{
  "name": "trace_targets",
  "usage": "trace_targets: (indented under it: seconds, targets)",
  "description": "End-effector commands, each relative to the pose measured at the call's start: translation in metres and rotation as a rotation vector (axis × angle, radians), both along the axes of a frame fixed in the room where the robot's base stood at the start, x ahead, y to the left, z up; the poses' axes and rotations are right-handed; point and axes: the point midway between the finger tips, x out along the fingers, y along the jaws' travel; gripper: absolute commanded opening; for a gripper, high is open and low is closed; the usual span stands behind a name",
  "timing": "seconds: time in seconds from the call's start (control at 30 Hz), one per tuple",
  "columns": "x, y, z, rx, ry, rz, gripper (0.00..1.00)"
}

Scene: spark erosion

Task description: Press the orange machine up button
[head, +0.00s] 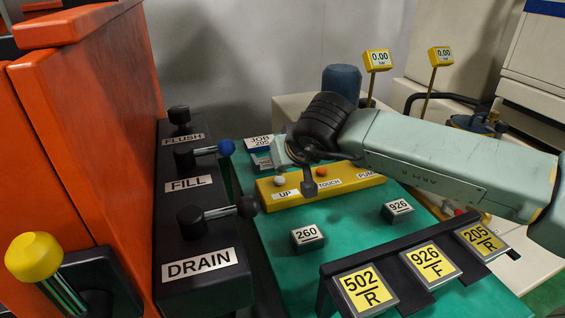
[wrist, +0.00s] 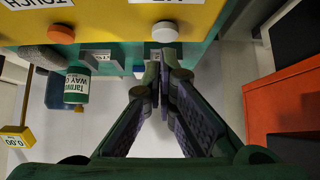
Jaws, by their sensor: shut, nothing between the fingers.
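A yellow button box (head: 345,184) lies on the green table of the orange machine (head: 75,130). The white button (head: 279,181) stands behind the UP label; an orange button (head: 321,171) stands behind the TOUCH label. My gripper (head: 309,187) is shut and empty, over the box between these labels in the head view. In the wrist view, the fingertips (wrist: 163,58) point toward the white button (wrist: 164,31) and end just below it in the picture. The orange button (wrist: 61,33) is further left. Whether a fingertip touches the white button cannot be told. My arm hides the box's far right end.
A black panel with FLUSH, FILL and DRAIN levers (head: 220,208) stands left of the table. Blocks marked 260 (head: 308,237) and 926 (head: 398,211) sit in front of the box. A black rack with yellow tags (head: 430,264) is at the front right.

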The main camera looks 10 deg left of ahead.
Motion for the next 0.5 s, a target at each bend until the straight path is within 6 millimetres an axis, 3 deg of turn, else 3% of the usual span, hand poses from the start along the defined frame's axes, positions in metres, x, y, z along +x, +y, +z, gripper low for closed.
trace_targets:
  seconds: [0.5]
  targets:
    - [-0.0007, 0.0002, -0.0105, 0.001, 0.001, 0.001, 0.00]
